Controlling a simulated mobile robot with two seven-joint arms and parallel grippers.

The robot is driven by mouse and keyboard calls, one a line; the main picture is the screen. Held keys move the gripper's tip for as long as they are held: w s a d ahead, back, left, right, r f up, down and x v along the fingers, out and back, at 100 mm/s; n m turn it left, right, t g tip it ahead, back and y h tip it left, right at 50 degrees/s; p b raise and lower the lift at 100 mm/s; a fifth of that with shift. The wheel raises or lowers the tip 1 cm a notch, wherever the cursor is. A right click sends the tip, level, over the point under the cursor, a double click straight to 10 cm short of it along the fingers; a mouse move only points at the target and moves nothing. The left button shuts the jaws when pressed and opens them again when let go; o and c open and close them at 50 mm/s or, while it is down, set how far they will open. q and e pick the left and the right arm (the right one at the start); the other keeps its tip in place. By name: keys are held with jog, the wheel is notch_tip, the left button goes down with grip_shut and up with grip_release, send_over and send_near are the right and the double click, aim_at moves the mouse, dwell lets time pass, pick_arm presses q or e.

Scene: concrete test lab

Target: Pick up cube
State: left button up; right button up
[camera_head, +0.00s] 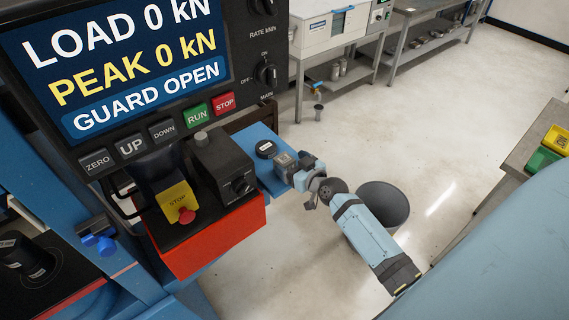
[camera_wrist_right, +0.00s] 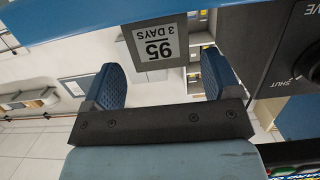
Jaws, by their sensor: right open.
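A grey cube (camera_wrist_right: 153,46) with a label reading "95 3 DAYS" shows in the right wrist view, between and beyond my two blue finger pads. In the head view the small cube (camera_head: 285,160) sits on the blue shelf (camera_head: 262,137) of the test machine. My right gripper (camera_head: 298,169) is open at the shelf's right edge, close to the cube, and its fingers (camera_wrist_right: 160,70) point at it. Gaps show on both sides of the cube in the wrist view. My left gripper is not in view.
A black box with a dial (camera_head: 222,167) on a red base stands left of the shelf, with a yellow stop switch (camera_head: 177,201). The display panel (camera_head: 120,65) hangs above left.

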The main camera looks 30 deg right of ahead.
aim_at(286, 161)
jog(key=x, duration=0.3)
jog(key=shift+w+a+f, duration=0.1)
jog(key=shift+w+a, duration=0.1)
jog(key=shift+w, duration=0.15)
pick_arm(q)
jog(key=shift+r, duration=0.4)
pick_arm(e)
jog(key=c, duration=1.2)
jog(key=shift+o, duration=0.2)
notch_tip(286, 161, up, 10)
jog(key=shift+r+p, duration=0.1)
jog(key=shift+p, duration=0.4)
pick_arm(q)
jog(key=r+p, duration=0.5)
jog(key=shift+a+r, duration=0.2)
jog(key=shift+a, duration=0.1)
pick_arm(e)
jog(key=s+a+r+m+h, duration=0.1)
jog(key=s+a+r, duration=0.8)
jog(key=s+a, duration=0.2)
jog(key=shift+s+a+r, duration=0.3)
jog(key=shift+a+r, duration=0.1)
jog(key=shift+a, duration=0.3)
